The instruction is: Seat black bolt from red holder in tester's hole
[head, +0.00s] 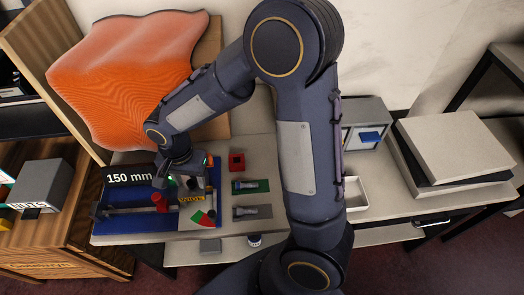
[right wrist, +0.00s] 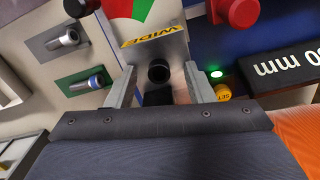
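The tester is a grey block (right wrist: 150,25) with a "WIDE" label and a red-green dial, on a blue board (head: 121,230). My right gripper (head: 180,182) is low over it. In the right wrist view its two fingers (right wrist: 160,80) are apart. Between them is a black round piece, apparently the black bolt (right wrist: 159,73), with a visible gap on each side. How deep it sits in the hole cannot be told. The red holder (head: 237,161) stands right of the tester and shows a dark opening with no bolt visible. My left gripper is not in view.
A silver bolt with a blue ring (right wrist: 95,82) lies on a green plate (right wrist: 75,84); another bolt (right wrist: 68,40) lies on a grey plate. A red knob (right wrist: 235,10), a lit green lamp (right wrist: 216,74) and a yellow button (right wrist: 222,92) are near my fingers. A white tray (head: 356,193) stands right.

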